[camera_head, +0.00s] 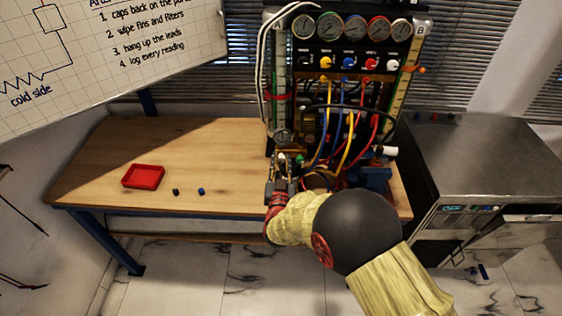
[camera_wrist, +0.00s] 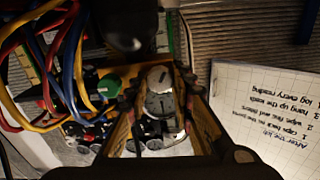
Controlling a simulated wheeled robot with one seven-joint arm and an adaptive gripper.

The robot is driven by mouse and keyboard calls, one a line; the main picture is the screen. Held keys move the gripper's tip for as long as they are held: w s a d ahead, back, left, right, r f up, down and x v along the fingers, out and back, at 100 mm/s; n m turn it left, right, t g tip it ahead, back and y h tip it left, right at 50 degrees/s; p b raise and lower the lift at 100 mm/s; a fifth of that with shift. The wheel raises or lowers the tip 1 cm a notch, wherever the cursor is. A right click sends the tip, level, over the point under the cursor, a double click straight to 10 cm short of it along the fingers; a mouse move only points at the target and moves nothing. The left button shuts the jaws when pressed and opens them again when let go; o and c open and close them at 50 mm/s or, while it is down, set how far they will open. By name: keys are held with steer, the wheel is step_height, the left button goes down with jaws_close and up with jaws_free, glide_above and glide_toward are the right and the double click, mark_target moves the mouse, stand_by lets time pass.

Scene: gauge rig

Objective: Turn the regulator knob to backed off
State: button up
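A round grey knob (camera_wrist: 158,77) with a pale pointer line shows between my fingertips in the wrist view. It looks like the regulator knob, but I see no label for it. My gripper (camera_head: 280,184) is at the lower left of the gauge rig (camera_head: 345,90); it also shows in the wrist view (camera_wrist: 157,92). Its fingers stand apart on either side of the grey knob, with dark gaps; I see no clear contact. A green knob (camera_wrist: 108,82) sits beside the left finger. In the head view my gripper partly covers this area, and the pointer's setting is unreadable.
Blue, yellow and red hoses (camera_head: 346,125) hang close to my gripper's right. A red tray (camera_head: 143,177) and two small caps (camera_head: 201,191) lie on the wooden bench (camera_head: 100,165). The bench's left half is mostly clear. A steel machine (camera_head: 470,160) stands at right.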

jaws_close()
steer(key=shift+n, duration=0.3)
steer(key=n, duration=0.5)
steer(key=shift+n+p, duration=0.3)
steer(key=shift+p, duration=0.05)
steer(key=n+p, duration=0.1)
steer(key=n, duration=0.4)
steer(key=shift+a, duration=0.15)
steer(key=n+p, duration=0.2)
steer(key=n, duration=0.4)
steer(key=shift+f+n, duration=0.1)
steer(key=shift+n, duration=0.3)
steer(key=n+p, duration=0.1)
steer(key=n, duration=0.4)
steer(key=shift+f+n, duration=0.1)
steer(key=shift+n, duration=0.2)
steer(key=shift+n+p, duration=0.3)
steer(key=o, duration=0.6)
jaws_free()
